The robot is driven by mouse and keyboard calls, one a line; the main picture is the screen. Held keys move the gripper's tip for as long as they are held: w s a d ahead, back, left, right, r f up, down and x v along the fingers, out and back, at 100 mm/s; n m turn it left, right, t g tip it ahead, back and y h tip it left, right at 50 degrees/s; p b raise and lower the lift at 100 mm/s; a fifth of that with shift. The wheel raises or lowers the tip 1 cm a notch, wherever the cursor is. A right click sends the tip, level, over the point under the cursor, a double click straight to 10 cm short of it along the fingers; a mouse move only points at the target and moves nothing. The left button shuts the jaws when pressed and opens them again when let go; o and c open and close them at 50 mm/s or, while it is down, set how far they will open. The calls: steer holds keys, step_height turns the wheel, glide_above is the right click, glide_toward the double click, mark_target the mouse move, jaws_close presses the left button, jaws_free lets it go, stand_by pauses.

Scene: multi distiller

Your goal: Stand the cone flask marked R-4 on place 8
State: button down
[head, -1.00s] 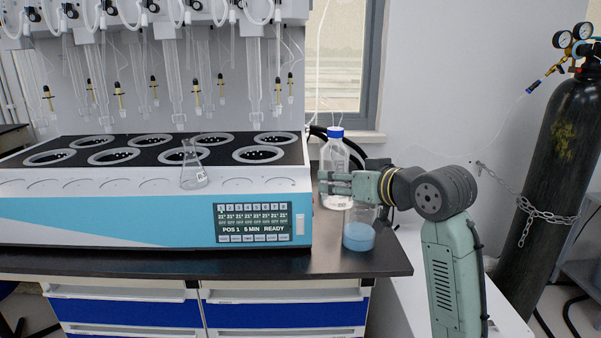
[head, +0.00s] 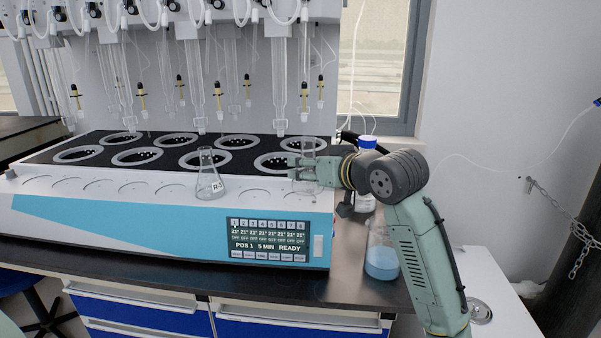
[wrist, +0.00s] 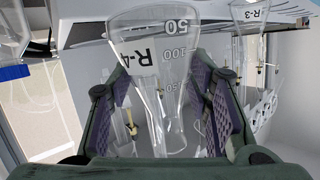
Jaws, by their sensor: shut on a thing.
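The clear cone flask marked R-4 (wrist: 152,60) is between the fingers of my gripper (wrist: 170,110), its label readable in the wrist view. In the head view, my gripper (head: 303,170) is shut on this flask (head: 307,182) by its neck, above the right end of the distiller's white front ledge (head: 145,187). The flask looks upright. I cannot tell whether its base touches the ledge. No place number 8 is readable on the ledge itself.
The flask marked R-3 (head: 209,180) stands on the ledge to the left, and shows in the wrist view (wrist: 250,40). Ringed heater wells (head: 210,159) lie behind, with glassware hanging above. A blue-capped bottle (head: 367,144) and a vessel of blue liquid (head: 382,262) stand to the right.

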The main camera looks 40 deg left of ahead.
steer(key=shift+w+a+p, duration=0.15)
steer(key=shift+w+a, duration=0.05)
steer(key=shift+a, duration=0.6)
steer(key=shift+w+a+p, duration=0.15)
steer(key=shift+w+a, duration=0.05)
steer(key=shift+a, duration=0.55)
steer(key=shift+a+f+p, duration=0.1)
steer(key=shift+f+p, duration=0.35)
steer(key=shift+f, duration=1.45)
steer(key=shift+f, duration=0.15)
steer(key=c, duration=0.8)
jaws_free()
steer(key=shift+c, duration=0.2)
